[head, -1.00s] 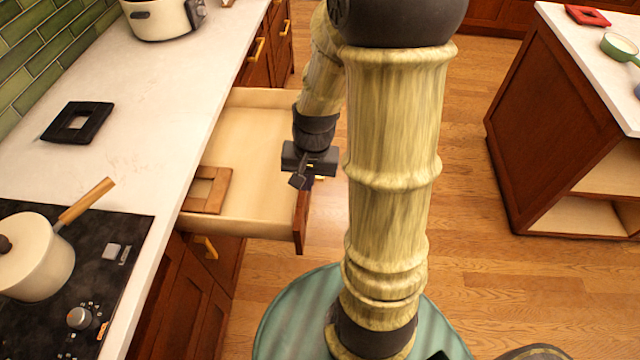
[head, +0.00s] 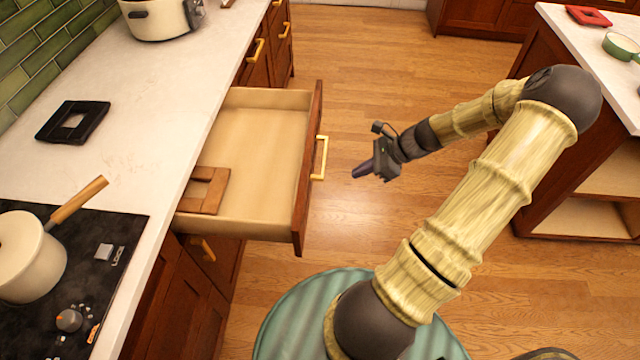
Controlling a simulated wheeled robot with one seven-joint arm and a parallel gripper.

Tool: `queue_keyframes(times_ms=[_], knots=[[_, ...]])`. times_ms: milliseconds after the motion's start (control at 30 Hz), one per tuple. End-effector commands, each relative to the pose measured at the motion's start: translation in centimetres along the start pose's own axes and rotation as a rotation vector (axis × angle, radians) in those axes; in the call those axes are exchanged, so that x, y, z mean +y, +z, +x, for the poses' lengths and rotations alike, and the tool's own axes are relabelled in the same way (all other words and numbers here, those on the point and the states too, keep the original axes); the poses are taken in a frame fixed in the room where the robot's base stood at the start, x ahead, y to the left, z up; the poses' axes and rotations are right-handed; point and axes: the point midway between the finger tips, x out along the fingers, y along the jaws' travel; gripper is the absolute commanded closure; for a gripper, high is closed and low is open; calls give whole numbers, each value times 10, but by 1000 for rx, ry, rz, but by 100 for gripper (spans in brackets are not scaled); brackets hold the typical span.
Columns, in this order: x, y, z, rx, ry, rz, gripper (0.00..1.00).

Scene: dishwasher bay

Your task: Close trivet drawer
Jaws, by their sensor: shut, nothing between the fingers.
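The drawer (head: 308,170) stands pulled out from under the left counter, with its red-brown front facing right and a brass handle (head: 321,158) on it. A brown wooden trivet (head: 207,190) with a square opening lies inside the drawer, at its near left, partly hidden by the counter edge. My gripper (head: 358,173) is shut and empty. It is in the air to the right of the drawer front, pointing left toward the handle, with a gap between them.
The white counter (head: 150,130) holds a black square trivet (head: 73,122), a pot (head: 30,255) on the black cooktop and a white cooker (head: 160,18). An island (head: 560,130) stands at the right. Wooden floor (head: 370,80) is open between drawer and island.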

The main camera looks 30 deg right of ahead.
Motion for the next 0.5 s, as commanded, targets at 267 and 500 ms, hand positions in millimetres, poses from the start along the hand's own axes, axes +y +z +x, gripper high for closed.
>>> queue_keyframes(times_ms=[267, 500], knots=[[-1, -2, -2, -9, -7, 14, 100], [-1, -1, 7, -10, -4, 13, 100]])
